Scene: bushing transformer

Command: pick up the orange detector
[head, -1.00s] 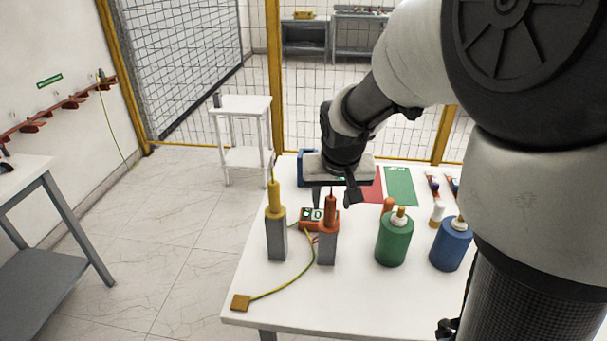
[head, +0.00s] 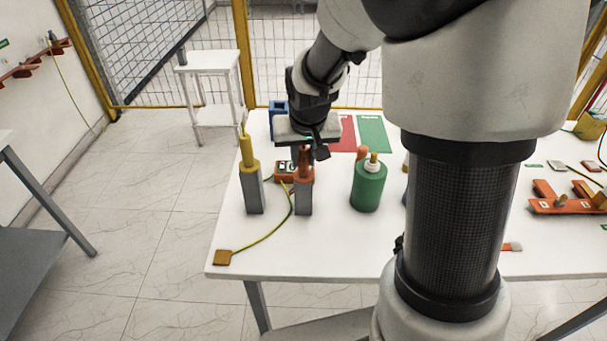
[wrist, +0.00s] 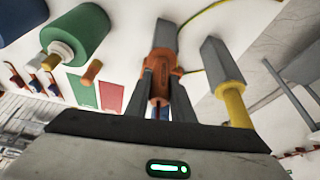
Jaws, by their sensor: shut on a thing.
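The orange detector (head: 303,173) has a grey body with an orange collar and tip. It stands upright on the white table in the head view, left of the green bottle. My gripper (head: 304,154) is above it, pointing down, and partly hides its tip. In the wrist view, the two fingers of my gripper (wrist: 161,82) are closed on either side of the orange collar (wrist: 160,64). No gap shows between the detector's base and the table. A similar yellow detector (head: 249,170) stands to its left.
A small orange box (head: 286,172) with a yellow-green cable sits behind the detectors. The green bottle (head: 369,187) stands to the right. Red (head: 346,136) and green (head: 373,134) sheets lie behind.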

